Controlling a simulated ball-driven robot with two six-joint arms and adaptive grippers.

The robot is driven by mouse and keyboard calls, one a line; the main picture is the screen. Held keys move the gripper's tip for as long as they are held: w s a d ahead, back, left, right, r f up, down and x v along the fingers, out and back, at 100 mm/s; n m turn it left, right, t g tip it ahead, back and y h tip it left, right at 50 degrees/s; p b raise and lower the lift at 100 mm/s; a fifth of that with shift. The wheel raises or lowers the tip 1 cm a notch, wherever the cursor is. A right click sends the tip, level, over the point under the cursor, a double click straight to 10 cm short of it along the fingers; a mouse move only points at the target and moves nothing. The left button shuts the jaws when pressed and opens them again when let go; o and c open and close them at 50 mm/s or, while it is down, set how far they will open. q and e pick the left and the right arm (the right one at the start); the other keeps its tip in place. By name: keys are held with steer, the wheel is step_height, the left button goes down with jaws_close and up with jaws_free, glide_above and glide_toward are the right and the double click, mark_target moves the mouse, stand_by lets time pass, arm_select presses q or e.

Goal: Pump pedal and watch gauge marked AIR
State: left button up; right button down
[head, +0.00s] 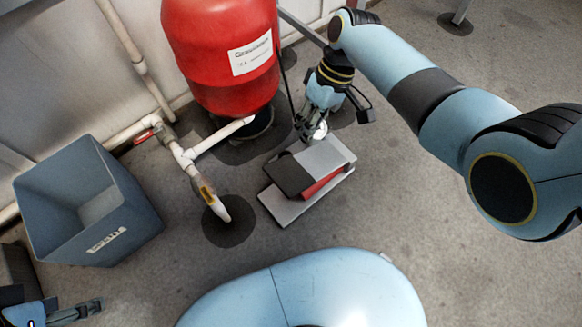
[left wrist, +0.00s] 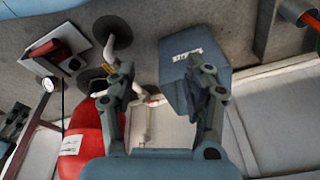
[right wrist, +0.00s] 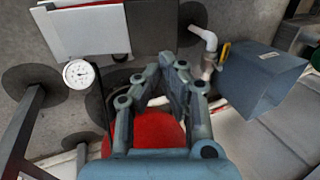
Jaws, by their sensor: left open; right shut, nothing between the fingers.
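The pedal (head: 325,157) is a light metal plate with a dark pad over a red body and base, on the floor at the middle of the head view. It also shows in the left wrist view (left wrist: 65,42) and the right wrist view (right wrist: 90,30). A round white-faced gauge (right wrist: 78,74) stands beside it; its marking and reading are too small to tell. My right gripper (head: 314,130) is shut and empty by the pedal's far end; contact cannot be told. My left gripper (head: 92,307) is open and empty at the lower left, away from the pedal.
A red tank (head: 222,60) stands behind the pedal. White pipes (head: 190,160) run along the floor to its left. A grey-blue open bin (head: 130,225) stands further left by the wall. The floor right of the pedal is clear.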

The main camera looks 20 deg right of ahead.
steer(key=b, duration=0.3)
glide_toward(287, 177)
steer(key=b+x, duration=0.4)
steer(key=shift+s+f, duration=0.1)
steer(key=shift+f, duration=0.05)
steer(key=shift+b+x, duration=0.75)
steer(key=shift+x, duration=0.25)
arm_select(q)
step_height(287, 177, down, 6)
steer(key=w+d+t+h, duration=0.1)
steer(key=w+d+t, duration=0.1)
steer(key=t, duration=0.7)
steer(key=shift+b, duration=0.35)
arm_select(e)
steer(key=shift+a+f, duration=0.25)
steer(key=shift+f, duration=0.2)
arm_select(q)
steer(key=shift+a+r, duration=0.1)
